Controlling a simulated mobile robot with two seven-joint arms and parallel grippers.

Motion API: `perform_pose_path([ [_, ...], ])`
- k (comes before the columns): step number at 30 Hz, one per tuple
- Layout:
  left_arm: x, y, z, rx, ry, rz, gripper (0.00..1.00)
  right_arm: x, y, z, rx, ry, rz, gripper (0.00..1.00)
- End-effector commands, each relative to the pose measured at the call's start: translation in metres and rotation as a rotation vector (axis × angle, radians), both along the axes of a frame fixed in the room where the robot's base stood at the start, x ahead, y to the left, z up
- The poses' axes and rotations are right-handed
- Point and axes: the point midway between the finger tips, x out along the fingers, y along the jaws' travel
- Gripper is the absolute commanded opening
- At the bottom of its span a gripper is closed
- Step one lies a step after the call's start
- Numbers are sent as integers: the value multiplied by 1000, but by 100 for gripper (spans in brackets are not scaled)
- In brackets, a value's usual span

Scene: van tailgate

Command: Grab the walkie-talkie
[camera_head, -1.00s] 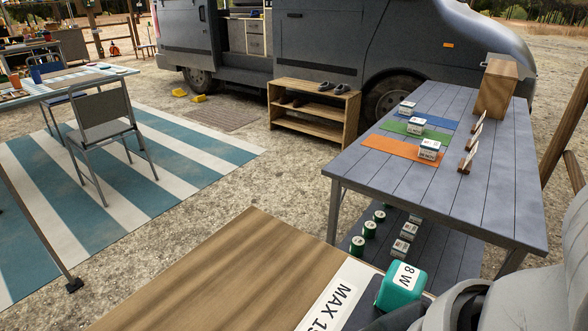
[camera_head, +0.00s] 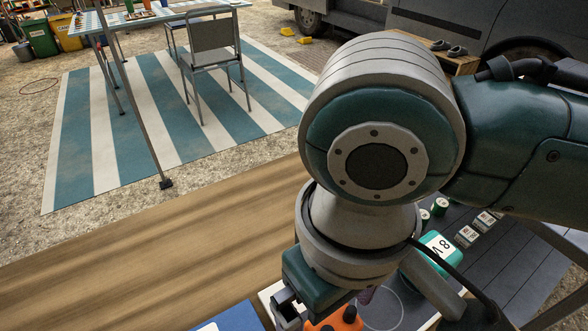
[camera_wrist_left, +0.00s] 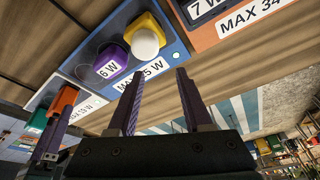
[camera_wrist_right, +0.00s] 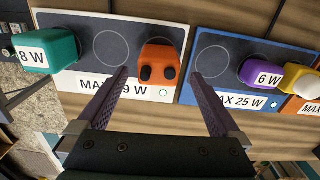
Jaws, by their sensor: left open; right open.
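An orange device with two black knobs (camera_wrist_right: 160,66), which I take to be the walkie-talkie, sits on the white pad marked MAX 19 W (camera_wrist_right: 68,80). Its top also shows at the lower edge of the head view (camera_head: 338,318). My right gripper (camera_wrist_right: 158,76) is open, its fingertips to either side of the orange device in the right wrist view; I cannot tell whether they touch it. My left gripper (camera_wrist_left: 159,74) is open and empty, pointing at the blue MAX 25 W pad (camera_wrist_left: 162,70). The left arm is not in the head view.
A teal 8 W block (camera_wrist_right: 52,50) shares the white pad. A purple 6 W block (camera_wrist_left: 112,62) and a yellow block with a white dome (camera_wrist_left: 146,38) are on the blue pad. An orange MAX 34 pad (camera_wrist_left: 240,20) lies beyond. The wooden bench (camera_head: 150,255) is clear at left.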

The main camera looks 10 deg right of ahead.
Motion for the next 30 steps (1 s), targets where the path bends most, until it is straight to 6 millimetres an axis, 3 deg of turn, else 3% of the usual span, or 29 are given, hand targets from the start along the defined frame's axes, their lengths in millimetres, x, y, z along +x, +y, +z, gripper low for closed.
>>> perform_pose_path([
  [12,0,-1,-17,-3,-1,2,50,-1,-2,-55,1,1,2,100],
  [21,0,-1,-17,-4,0,3,50,0,-2,-59,2,-1,3,100],
  [30,0,-1,-17,-4,0,2,50,0,-2,-58,2,-1,3,66],
])
